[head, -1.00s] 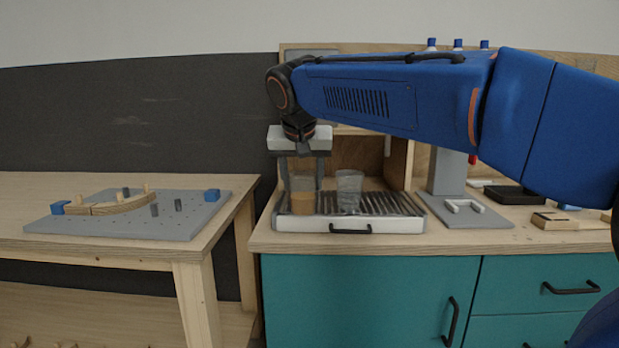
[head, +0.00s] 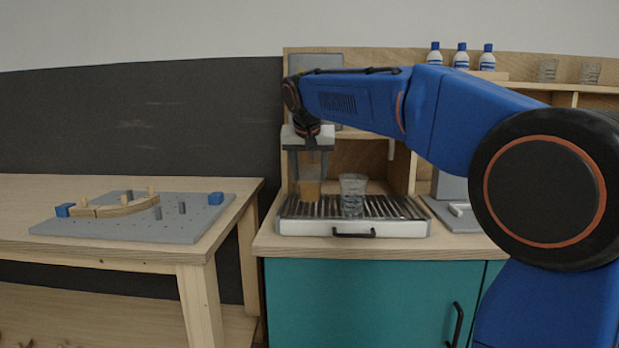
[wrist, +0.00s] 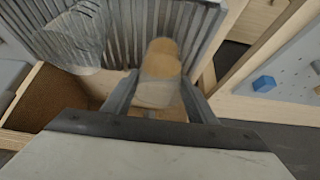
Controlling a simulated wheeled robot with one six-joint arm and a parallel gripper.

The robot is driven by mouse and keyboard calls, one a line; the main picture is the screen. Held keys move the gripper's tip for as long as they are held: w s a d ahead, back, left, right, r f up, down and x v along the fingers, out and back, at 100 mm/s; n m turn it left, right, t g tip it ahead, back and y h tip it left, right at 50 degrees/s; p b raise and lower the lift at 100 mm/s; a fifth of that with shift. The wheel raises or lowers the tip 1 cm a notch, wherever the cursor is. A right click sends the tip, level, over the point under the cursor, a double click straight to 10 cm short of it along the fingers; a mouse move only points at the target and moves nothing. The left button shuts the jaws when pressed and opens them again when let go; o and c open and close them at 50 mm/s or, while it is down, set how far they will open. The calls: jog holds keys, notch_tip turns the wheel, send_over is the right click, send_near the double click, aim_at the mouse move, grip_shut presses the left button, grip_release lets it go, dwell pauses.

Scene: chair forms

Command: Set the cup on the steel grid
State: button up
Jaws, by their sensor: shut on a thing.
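A clear cup with orange-brown contents (head: 310,188) is between the fingers of my gripper (head: 308,165), upright, over the left rear part of the steel grid (head: 385,207). In the wrist view the cup (wrist: 160,72) sits between the two grey fingers, which are shut on it. I cannot tell whether its base touches the grid or hangs just above it. The grid's dark slats also show behind it in the wrist view (wrist: 125,35).
An empty clear glass (head: 353,195) stands on the grid just right of the cup, close by; it also shows in the wrist view (wrist: 75,40). The grid's right side is bare. A pegboard (head: 150,230) with wooden pieces lies on the left table.

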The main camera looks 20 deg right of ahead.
jog(key=shift+f, duration=0.7)
jog(key=shift+s+f, duration=0.1)
jog(key=o, duration=0.8)
jog(key=v, duration=1.2)
